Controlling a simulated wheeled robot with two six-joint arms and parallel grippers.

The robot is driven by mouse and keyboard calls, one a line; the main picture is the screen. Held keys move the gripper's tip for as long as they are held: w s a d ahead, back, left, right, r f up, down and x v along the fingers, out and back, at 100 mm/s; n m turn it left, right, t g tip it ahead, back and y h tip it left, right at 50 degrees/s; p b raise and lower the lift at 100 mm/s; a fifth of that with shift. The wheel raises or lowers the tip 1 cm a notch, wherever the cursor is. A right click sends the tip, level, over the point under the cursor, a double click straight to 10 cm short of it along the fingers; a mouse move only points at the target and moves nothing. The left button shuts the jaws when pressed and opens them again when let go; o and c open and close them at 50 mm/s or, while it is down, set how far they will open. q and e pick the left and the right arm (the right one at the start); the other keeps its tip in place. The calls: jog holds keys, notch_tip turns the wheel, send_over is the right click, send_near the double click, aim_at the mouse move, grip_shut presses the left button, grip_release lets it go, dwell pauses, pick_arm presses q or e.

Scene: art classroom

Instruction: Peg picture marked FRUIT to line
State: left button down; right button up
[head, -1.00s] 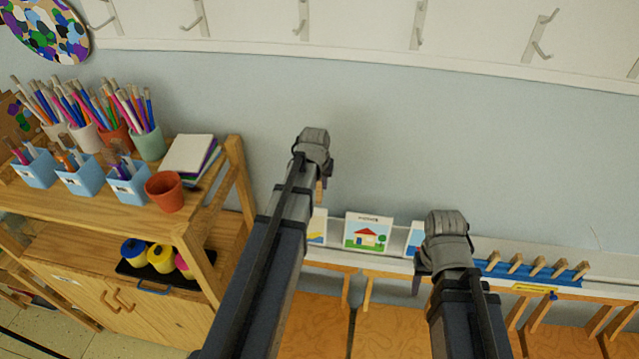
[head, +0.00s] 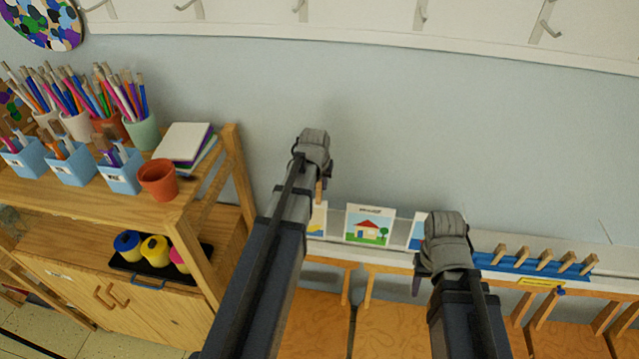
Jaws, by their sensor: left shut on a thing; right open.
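My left gripper (head: 324,172) is shut on a small wooden piece, seemingly a peg (head: 319,191), held up in front of the blue wall. Three picture cards stand on a white ledge below. The middle card (head: 370,226) shows a house and tree; its heading is too small to read. The left card (head: 317,220) is partly hidden by my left arm. The right card (head: 416,230) is partly hidden by my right gripper (head: 420,278), which is open near the ledge. I cannot read which card says FRUIT. Several wooden pegs (head: 545,260) sit on a blue rack (head: 520,270). No line is clearly visible.
A wooden shelf unit (head: 237,170) stands at left with brush pots, blue cups, a terracotta pot (head: 158,180), books (head: 183,141) and a paint tray (head: 150,278). Wall hooks (head: 422,14) run along the top. Wooden chairs or tables are below the ledge.

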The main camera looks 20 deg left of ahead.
aim_at(319, 191)
pick_arm(q)
jog(key=shift+s+d+f+b, duration=0.1)
jog(key=shift+s+f+b, duration=0.1)
jog(key=shift+f+b, duration=1.4)
jog(key=shift+f, duration=0.1)
jog(key=c, duration=0.7)
grip_release()
jog(key=shift+o, duration=1.3)
jog(key=shift+r+p, duration=0.2)
jog(key=shift+p, duration=0.1)
